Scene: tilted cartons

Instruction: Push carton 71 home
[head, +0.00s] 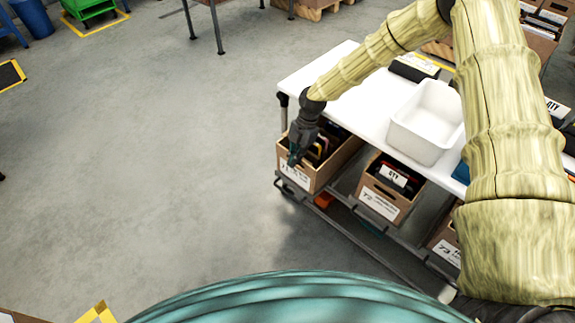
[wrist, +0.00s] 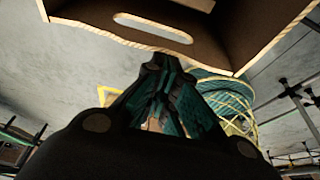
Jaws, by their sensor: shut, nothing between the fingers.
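Carton 71 (head: 332,172) is an open brown box with a white label on its front, at the left end of a row under the white table. Its front stands farther out than carton 72's. Dark and coloured items show inside it. My gripper (head: 293,158) points down at the carton's front, by the top edge above the label. In the wrist view the shut, empty fingers (wrist: 158,68) are close to the carton wall (wrist: 235,42) with its hand slot. I cannot tell whether they touch it.
Carton 72 (head: 370,187) is to the right, with carton 73 (head: 441,246) beyond it. A rail (head: 345,230) runs along the rack front. The white table (head: 345,92) above holds a white bin (head: 424,115). The floor to the left is clear.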

